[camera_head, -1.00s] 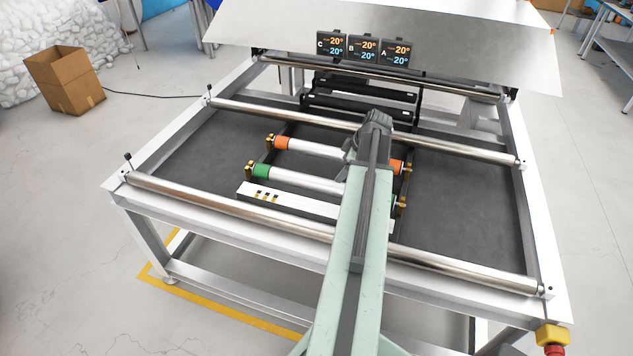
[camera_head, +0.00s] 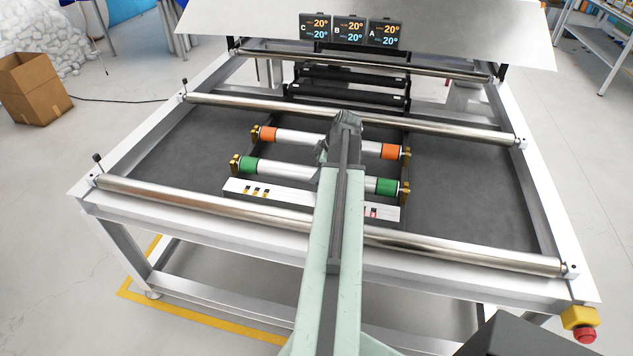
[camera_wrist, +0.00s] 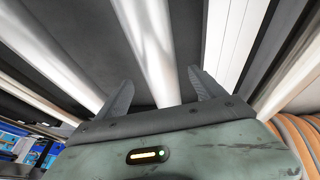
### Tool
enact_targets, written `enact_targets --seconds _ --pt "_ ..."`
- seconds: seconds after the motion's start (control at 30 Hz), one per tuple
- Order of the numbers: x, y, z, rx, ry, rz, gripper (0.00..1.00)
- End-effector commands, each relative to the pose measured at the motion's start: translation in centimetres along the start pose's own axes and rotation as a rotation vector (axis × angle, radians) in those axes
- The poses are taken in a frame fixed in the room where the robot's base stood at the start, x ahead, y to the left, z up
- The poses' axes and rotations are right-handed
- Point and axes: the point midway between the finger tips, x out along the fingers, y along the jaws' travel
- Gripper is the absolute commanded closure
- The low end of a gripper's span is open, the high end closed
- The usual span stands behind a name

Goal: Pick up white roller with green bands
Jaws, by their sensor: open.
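The white roller with green bands (camera_head: 290,171) lies across the front of the small rack on the grey bed in the head view. Its green bands show on both sides of my arm, which hides its middle. The white roller with orange bands (camera_head: 295,136) lies parallel behind it. My gripper (camera_wrist: 160,75) is open, its two dark fingers apart. In the wrist view a pale roller (camera_wrist: 148,45) runs between and beyond the fingers; no bands show there, so I cannot tell which roller it is. In the head view my fingertips are hidden.
A white labelled strip (camera_head: 270,191) lies just in front of the green-banded roller. Brass holders (camera_head: 234,163) stand at the roller ends. Long steel bars (camera_head: 450,246) cross the frame in front and behind. Grey bed (camera_head: 470,180) lies clear to the right.

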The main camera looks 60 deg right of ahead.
Motion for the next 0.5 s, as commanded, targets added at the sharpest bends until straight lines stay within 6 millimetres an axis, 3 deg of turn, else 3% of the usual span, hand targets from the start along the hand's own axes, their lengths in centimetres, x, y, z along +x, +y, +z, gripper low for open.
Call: enact_targets --seconds 0.13,0.4,0.5 --pt "0.6 0.0 0.3 0.003 -0.001 0.001 0.21" --pt "5.1 -0.1 0.6 0.003 -0.001 0.001 0.21" --pt "5.3 0.0 0.4 0.004 -0.001 0.002 0.21"
